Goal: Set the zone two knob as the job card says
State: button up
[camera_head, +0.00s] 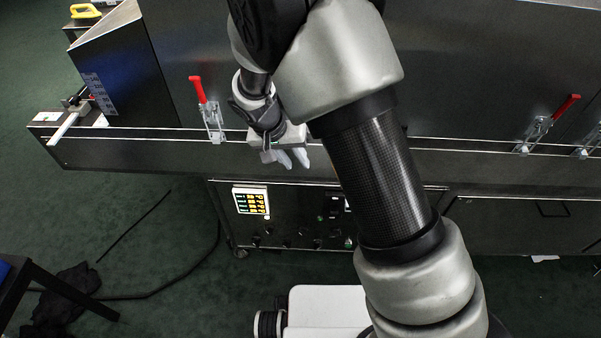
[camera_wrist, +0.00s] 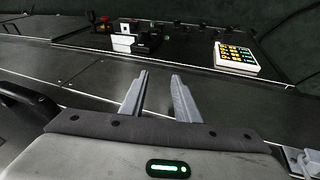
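The dark control panel (camera_head: 286,213) is on the front of the dryer, below the belt edge. Several small dark knobs (camera_head: 268,231) sit low on it, and I cannot tell which one is zone two. A white-framed display (camera_head: 251,201) with yellow and green figures is at the panel's left; it also shows in the wrist view (camera_wrist: 236,58). I cannot make out a job card for sure. My gripper (camera_head: 294,158) is above the panel, apart from the knobs. In the wrist view my gripper (camera_wrist: 160,75) has its fingers apart with nothing between them.
A red-handled clamp (camera_head: 199,92) stands left of my gripper, and another (camera_head: 564,107) is at the right. A black cable (camera_head: 150,294) lies on the green floor at the left. A dark stand (camera_head: 40,285) is at the lower left. My arm hides the panel's right part.

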jog(key=s+a+f+n+h, duration=0.1)
jog(key=a+f, duration=0.2)
jog(key=f, duration=0.5)
jog(key=s+a+f, duration=0.1)
jog(key=a+f, duration=0.2)
jog(key=f, duration=0.5)
jog(key=n+t, duration=0.1)
jog(key=t, duration=0.1)
send_near(301, 234)
jog(key=shift+h, duration=0.4)
jog(key=b+x, duration=0.1)
jog(key=x, duration=0.2)
jog(key=b+x, duration=0.1)
jog(key=x, duration=0.2)
jog(key=b+x, duration=0.2)
jog(key=x, duration=0.1)
jog(key=shift+a+f, duration=0.25)
jog(key=shift+a, duration=0.15)
jog(key=c, duration=0.7)
jog(key=shift+o, duration=0.2)
jog(key=shift+r, duration=0.1)
